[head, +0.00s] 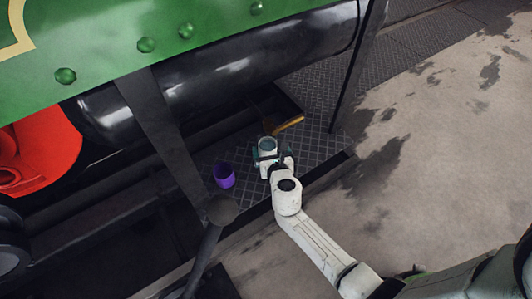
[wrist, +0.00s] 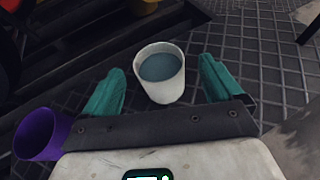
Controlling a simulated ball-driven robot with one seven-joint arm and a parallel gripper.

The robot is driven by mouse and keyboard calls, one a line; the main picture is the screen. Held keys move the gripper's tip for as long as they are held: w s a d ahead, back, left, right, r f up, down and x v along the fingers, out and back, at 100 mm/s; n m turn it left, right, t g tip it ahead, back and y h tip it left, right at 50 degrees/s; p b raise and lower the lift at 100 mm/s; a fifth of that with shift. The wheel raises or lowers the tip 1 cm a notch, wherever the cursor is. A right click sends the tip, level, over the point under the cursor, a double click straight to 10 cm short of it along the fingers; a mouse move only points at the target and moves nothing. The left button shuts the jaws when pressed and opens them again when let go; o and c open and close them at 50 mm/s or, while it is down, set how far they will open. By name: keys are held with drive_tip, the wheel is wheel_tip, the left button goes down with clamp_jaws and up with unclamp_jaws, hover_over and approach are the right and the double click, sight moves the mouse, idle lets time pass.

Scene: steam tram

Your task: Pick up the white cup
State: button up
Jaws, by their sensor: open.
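The white cup (wrist: 161,88) holds a blue-grey liquid or has a blue-grey inside. It stands upright on the dark tread-plate floor. My gripper (wrist: 163,84) is open, with one teal finger on each side of the cup and a visible gap to each. In the head view the cup (head: 267,144) shows at the end of my arm, and my gripper (head: 270,154) partly hides its lower part.
A purple cup (head: 223,175) stands left of the white cup; it also shows in the wrist view (wrist: 42,134). A yellow-orange object (head: 288,124) lies behind. A dark post and the tram's black cylinder (head: 230,70) stand close by. Plate floor to the right is clear.

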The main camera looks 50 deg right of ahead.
sight(266, 140)
drive_tip(key=shift+b+x, duration=1.4)
drive_tip(key=shift+x, duration=1.65)
drive_tip(key=c, duration=1.2)
drive_tip(key=shift+r, duration=0.1)
drive_tip(key=shift+r, duration=0.1)
drive_tip(key=shift+r+p, duration=0.45)
drive_tip(key=shift+p, duration=0.15)
wheel_tip(266, 140, up, 3)
drive_tip(key=shift+f+p, duration=0.2)
drive_tip(key=shift+p, duration=1)
drive_tip(key=s+a, duration=0.3)
drive_tip(key=s, duration=0.1)
drive_tip(key=s+a+p, duration=0.1)
drive_tip(key=s+a, duration=0.3)
drive_tip(key=s, duration=0.1)
drive_tip(key=s+a, duration=0.4)
drive_tip(key=s, duration=0.1)
drive_tip(key=shift+a+f, duration=0.15)
